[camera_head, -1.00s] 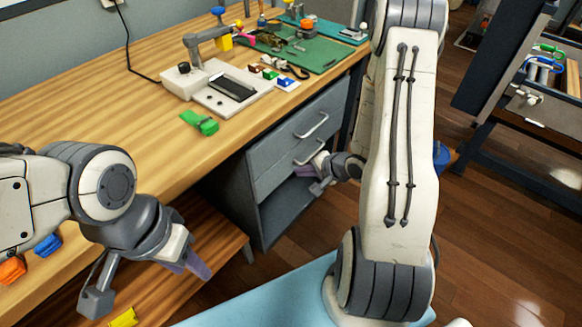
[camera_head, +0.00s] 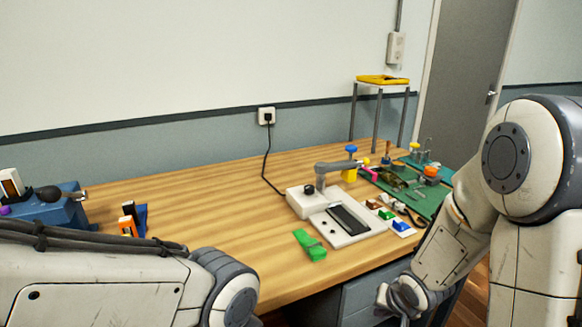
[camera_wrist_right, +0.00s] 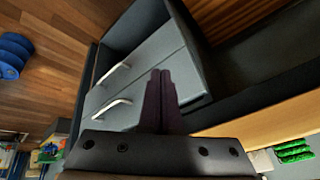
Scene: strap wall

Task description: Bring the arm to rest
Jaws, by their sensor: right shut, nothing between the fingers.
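My right arm comes in at the right of the head view, its wrist and gripper (camera_head: 385,298) low beside the front of the bench, partly cut off by the bottom edge. In the right wrist view my right gripper (camera_wrist_right: 161,75) has its two dark fingers together with nothing between them. The fingers show in front of a grey drawer cabinet (camera_wrist_right: 150,62); I cannot tell the distance to it. My left arm (camera_head: 100,285) crosses the bottom left of the head view. Its gripper is outside the picture.
The wooden bench (camera_head: 215,215) carries a white device with a dark panel (camera_head: 350,218), a green block (camera_head: 309,245), a green mat (camera_head: 425,197) with small parts, and a blue machine (camera_head: 45,208). A yellow-topped stand (camera_head: 382,80) is behind. Drawer handles (camera_wrist_right: 112,75) stick out from the cabinet.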

